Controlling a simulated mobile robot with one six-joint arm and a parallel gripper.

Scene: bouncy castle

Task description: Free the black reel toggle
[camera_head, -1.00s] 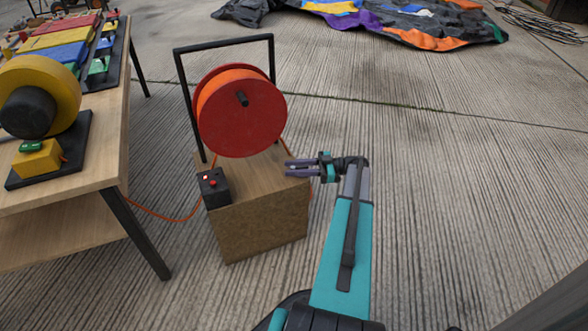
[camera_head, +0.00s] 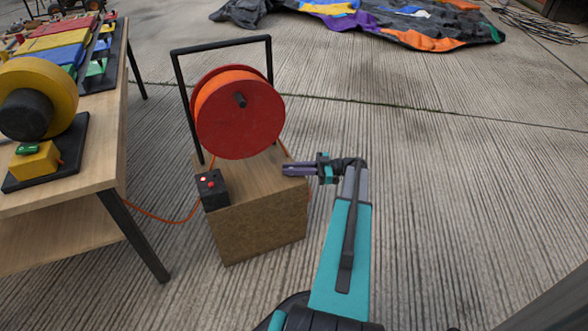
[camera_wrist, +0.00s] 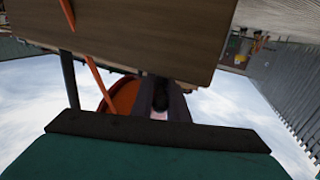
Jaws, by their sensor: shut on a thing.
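The red and orange cable reel (camera_head: 235,115) hangs in a black frame on a wooden block (camera_head: 255,235). My gripper (camera_head: 287,169) is at the right side of the block's top, just below and right of the reel. Its fingers are shut. In the wrist view a small dark thing (camera_wrist: 161,99), which looks like the black reel toggle, shows between the fingers. The toggle is hidden by the fingers in the head view. A black crank knob (camera_head: 239,100) sticks out of the reel's face.
A black box with red buttons (camera_head: 212,189) sits at the block's front left corner. An orange cable (camera_head: 165,219) runs from it to the table (camera_head: 110,172) at left. Concrete floor to the right is clear. A deflated castle (camera_head: 385,22) lies behind.

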